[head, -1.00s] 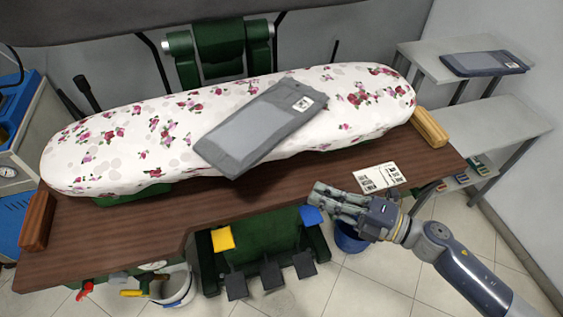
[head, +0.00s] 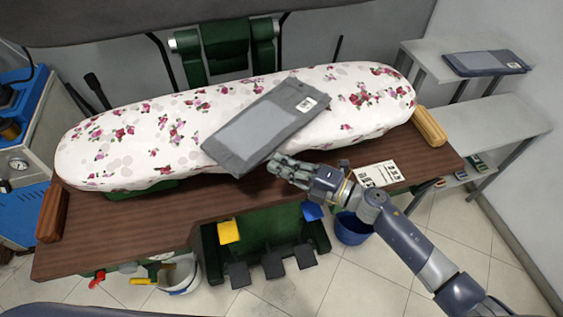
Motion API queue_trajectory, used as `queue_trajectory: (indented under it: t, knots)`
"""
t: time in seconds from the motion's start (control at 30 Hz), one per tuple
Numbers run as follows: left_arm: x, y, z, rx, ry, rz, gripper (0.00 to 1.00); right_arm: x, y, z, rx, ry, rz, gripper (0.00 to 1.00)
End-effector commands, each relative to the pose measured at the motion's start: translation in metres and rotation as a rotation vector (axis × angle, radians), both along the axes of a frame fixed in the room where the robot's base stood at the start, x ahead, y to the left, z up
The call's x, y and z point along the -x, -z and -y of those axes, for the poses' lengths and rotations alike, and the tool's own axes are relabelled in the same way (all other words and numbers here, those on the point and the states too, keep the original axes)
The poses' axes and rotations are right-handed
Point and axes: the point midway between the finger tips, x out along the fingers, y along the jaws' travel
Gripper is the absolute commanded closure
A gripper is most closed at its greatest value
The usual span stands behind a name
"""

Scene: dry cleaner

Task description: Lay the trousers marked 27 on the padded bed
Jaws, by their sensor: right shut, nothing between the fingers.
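Grey folded trousers (head: 258,128) with a white tag lie diagonally on the flowered padded bed (head: 120,150). Their lower left end reaches over the bed's front edge. The number on the tag is too small to read. Another dark folded garment (head: 484,63) with a white tag lies on the upper shelf at the right. My right gripper (head: 277,163) is shut and empty, in front of the bed, close to the lower right side of the trousers. I cannot tell whether it touches them. My left gripper is not in view.
A brown wooden board (head: 130,228) runs under the bed, with a printed card (head: 378,174) at its right. A ridged wooden block (head: 429,127) stands at the right end. A blue bucket (head: 352,229) and pedals (head: 272,265) are below. The lower shelf (head: 480,130) looks clear on top.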

Motion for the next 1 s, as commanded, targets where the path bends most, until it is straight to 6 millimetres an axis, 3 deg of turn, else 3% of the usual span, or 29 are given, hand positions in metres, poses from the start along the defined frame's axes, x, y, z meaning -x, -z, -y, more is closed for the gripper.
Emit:
queue_trajectory:
  t: [0.33, 0.57, 1.0]
  knots:
    - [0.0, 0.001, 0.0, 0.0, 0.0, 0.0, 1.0, -0.002, 0.001, 0.0, 0.0, 0.0, 0.001, 1.0]
    - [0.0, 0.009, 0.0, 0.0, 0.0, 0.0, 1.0, -0.016, 0.001, -0.005, 0.001, 0.0, 0.002, 1.0]
    - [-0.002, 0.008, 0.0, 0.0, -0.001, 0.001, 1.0, -0.016, 0.001, -0.003, 0.001, 0.0, 0.0, 1.0]
